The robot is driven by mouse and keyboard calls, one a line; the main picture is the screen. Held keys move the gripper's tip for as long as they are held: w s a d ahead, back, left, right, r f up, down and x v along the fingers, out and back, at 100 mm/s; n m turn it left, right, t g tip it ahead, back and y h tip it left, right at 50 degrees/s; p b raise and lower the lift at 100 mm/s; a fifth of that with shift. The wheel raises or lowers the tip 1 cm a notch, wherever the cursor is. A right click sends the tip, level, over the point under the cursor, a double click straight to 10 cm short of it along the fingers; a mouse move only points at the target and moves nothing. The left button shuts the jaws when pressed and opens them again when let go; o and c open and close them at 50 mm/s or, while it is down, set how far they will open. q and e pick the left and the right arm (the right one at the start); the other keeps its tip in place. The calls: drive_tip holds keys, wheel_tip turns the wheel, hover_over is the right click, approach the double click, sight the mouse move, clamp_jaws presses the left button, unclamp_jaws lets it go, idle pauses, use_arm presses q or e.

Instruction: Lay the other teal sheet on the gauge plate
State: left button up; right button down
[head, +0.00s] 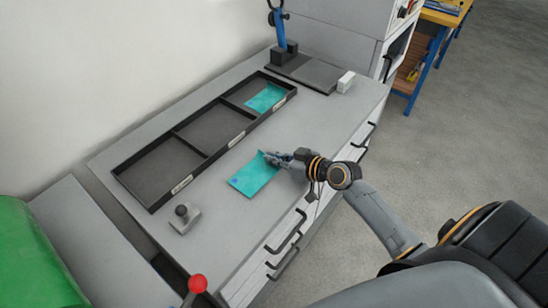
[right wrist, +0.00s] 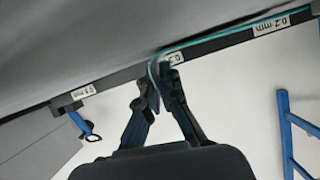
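One teal sheet (head: 253,179) is at my right gripper (head: 269,157), over the front middle of the bench. In the right wrist view its thin teal edge (right wrist: 225,37) runs between the fingers of my right gripper (right wrist: 160,75), which look closed on it. I cannot tell if the sheet touches the bench top. A second teal sheet (head: 265,97) lies in the far right compartment of the black tray (head: 208,154). A dark flat plate (head: 318,74), probably the gauge plate, lies at the back right under a blue-handled stand. My left gripper is not in view.
A small white block (head: 346,81) stands right of the dark plate. A grey block with a dark knob (head: 184,216) sits at the near left. Drawer handles (head: 286,231) stick out along the bench front.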

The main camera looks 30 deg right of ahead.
drive_tip(key=c, duration=2)
unclamp_jaws()
drive_tip(key=shift+f, duration=0.15)
drive_tip(key=o, duration=0.5)
